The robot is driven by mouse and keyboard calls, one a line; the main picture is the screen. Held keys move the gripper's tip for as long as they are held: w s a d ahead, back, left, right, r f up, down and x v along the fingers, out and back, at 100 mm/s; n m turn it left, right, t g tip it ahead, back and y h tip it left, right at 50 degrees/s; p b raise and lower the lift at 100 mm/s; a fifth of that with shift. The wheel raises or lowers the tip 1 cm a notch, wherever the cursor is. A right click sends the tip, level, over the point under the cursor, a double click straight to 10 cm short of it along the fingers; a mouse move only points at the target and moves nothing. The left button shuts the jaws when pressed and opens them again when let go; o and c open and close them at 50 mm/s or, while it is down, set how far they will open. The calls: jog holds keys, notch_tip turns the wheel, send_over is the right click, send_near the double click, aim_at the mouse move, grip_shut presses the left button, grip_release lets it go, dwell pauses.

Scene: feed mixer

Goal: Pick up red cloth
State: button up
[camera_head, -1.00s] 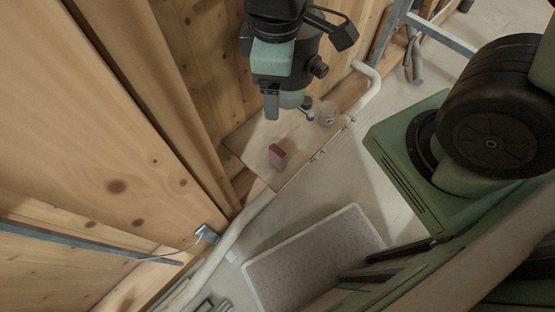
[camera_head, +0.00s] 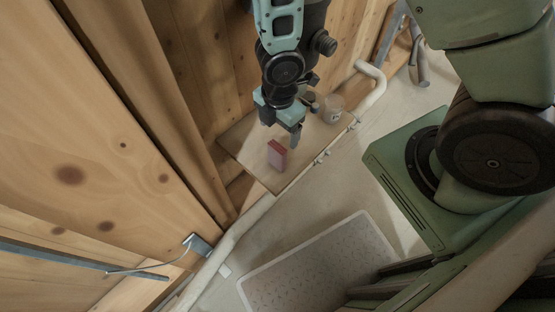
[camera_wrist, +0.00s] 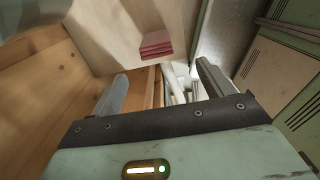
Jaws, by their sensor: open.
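The red cloth (camera_head: 277,155) is a small folded block on a wooden shelf (camera_head: 240,147) against the plank wall. In the wrist view the red cloth (camera_wrist: 156,45) shows as stacked red layers beyond the fingertips, a little left of the middle. My gripper (camera_head: 283,136) hangs just above and behind the cloth in the head view. In the wrist view my gripper (camera_wrist: 163,82) has its two fingers wide apart, with nothing between them, and it is apart from the cloth.
A clear jar (camera_head: 333,110) stands on the shelf behind my gripper. A light mat or tray (camera_head: 318,262) lies on the floor below. The wooden wall (camera_head: 110,130) closes off the left.

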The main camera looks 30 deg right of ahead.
aim_at(278, 147)
notch_tip(278, 147, down, 6)
jog(key=shift+r+b, duration=0.2)
jog(key=shift+b, duration=0.65)
jog(key=f, duration=0.1)
jog(key=f+b, duration=0.1)
jog(key=f, duration=0.3)
jog(key=shift+w+b, duration=0.3)
jog(key=shift+w, duration=0.05)
jog(key=c, duration=1.1)
jog(key=shift+r, duration=0.1)
jog(key=shift+c, duration=0.2)
notch_tip(278, 147, up, 28)
jog(key=p, duration=1.4)
